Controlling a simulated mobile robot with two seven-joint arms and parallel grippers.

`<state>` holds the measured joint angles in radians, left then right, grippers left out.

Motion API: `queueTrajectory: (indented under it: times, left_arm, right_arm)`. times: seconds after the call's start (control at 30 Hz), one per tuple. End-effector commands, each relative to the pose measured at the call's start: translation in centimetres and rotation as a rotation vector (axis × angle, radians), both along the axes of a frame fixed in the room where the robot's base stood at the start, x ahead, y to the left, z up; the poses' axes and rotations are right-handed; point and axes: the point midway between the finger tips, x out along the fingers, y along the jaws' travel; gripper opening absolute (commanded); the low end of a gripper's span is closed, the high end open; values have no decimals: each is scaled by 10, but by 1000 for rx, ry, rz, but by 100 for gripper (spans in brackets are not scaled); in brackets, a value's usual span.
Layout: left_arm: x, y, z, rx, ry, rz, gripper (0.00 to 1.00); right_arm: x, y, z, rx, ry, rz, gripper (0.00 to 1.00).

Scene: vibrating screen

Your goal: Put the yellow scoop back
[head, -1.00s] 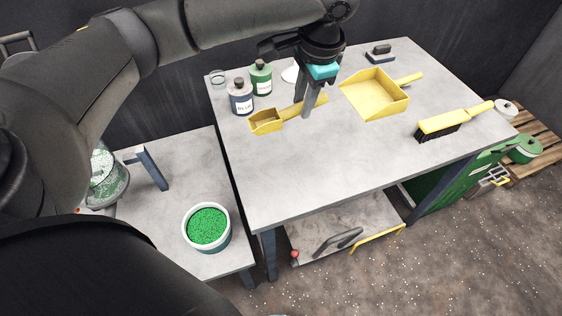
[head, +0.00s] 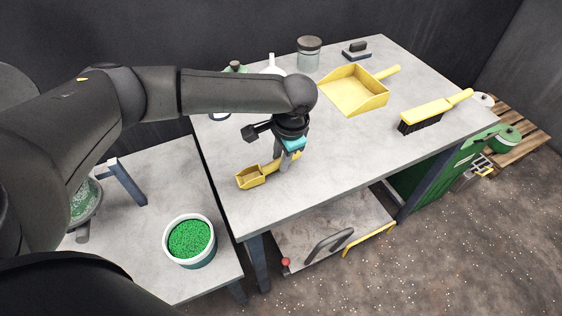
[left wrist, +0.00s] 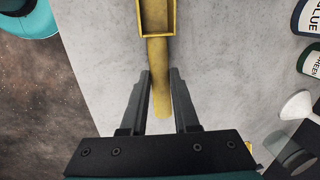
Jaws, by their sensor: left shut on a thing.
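The yellow scoop (head: 250,178) is near the front left of the grey worktable (head: 340,143), its pan pointing left. In the left wrist view the scoop's pan (left wrist: 157,17) is at the top and its handle runs down between the fingers. My left gripper (head: 283,167) points down and is shut on the scoop's handle. The scoop is at or just above the tabletop; I cannot tell whether it touches. My right gripper is not in view.
A yellow dustpan (head: 355,92) and a brush (head: 435,109) lie on the table's right half. A grey jar (head: 309,54) stands at the back. Bottles are partly hidden behind my arm. A tub of green granules (head: 190,240) stands on the lower left table. The table's middle front is clear.

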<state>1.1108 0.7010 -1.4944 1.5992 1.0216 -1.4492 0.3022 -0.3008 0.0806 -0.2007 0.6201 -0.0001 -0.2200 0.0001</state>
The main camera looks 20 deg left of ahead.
Motion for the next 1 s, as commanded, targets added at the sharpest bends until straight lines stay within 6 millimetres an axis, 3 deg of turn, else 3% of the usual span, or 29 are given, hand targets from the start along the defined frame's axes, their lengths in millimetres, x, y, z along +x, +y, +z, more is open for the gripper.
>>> queueTrajectory:
  times: [0.07, 0.43, 0.47, 0.7, 1.0]
  left_arm:
    - [0, 0, -10, 1, -1, 0, 0]
    - [0, 0, -13, 0, 0, 1, 0]
    - [0, 0, -13, 1, -1, 0, 32]
    - [0, 0, -13, 1, -1, 0, 59]
    - [1, 0, -10, 0, -2, 0, 59]
  right_arm:
    - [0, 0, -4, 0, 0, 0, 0]
    - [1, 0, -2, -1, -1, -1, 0]
    - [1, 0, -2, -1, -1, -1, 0]
    - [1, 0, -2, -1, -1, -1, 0]
    - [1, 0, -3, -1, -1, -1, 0]
